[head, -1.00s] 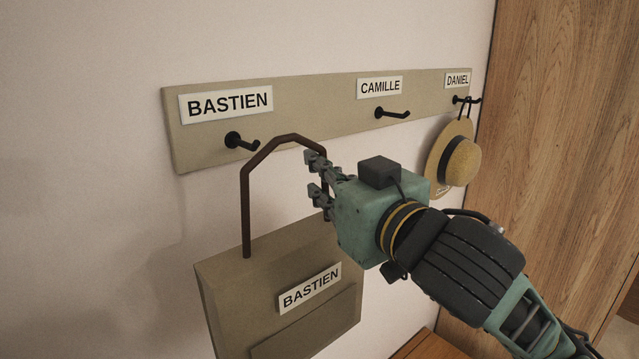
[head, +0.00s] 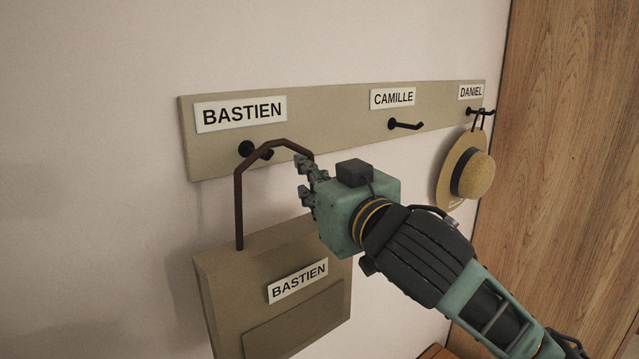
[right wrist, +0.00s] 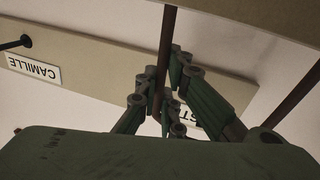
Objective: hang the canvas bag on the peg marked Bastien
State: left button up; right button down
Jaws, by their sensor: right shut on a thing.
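The canvas bag (head: 231,278) hangs upright from its stiff brown handle (head: 239,205) and carries a BASTIEN label (head: 297,281). My right gripper (head: 306,180) is shut on the right side of the handle; the right wrist view shows the fingers around the brown strap (right wrist: 161,75). The black peg (head: 247,149) under the BASTIEN sign (head: 240,113) is on the board. In the head view the handle's top arch crosses in front of this peg's outer part. I cannot tell whether handle and peg touch. My left gripper is not in view.
The board (head: 335,135) also has a bare peg under CAMILLE (head: 405,125) and a straw hat (head: 466,172) hanging under DANIEL. A wooden panel (head: 570,150) stands at the right. The wall left of the board is clear.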

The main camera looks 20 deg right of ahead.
jog(key=shift+w+a+f+b, duration=0.2)
jog(key=shift+w+a, duration=0.15)
jog(key=shift+w, duration=0.45)
jog(key=shift+w+a+f+b, duration=0.1)
jog(key=shift+w+a+f, duration=0.15)
jog(key=shift+w, duration=0.6)
jog(key=shift+w+a+f+b, duration=0.15)
jog(key=shift+w+a, duration=0.25)
jog(key=shift+w, duration=0.4)
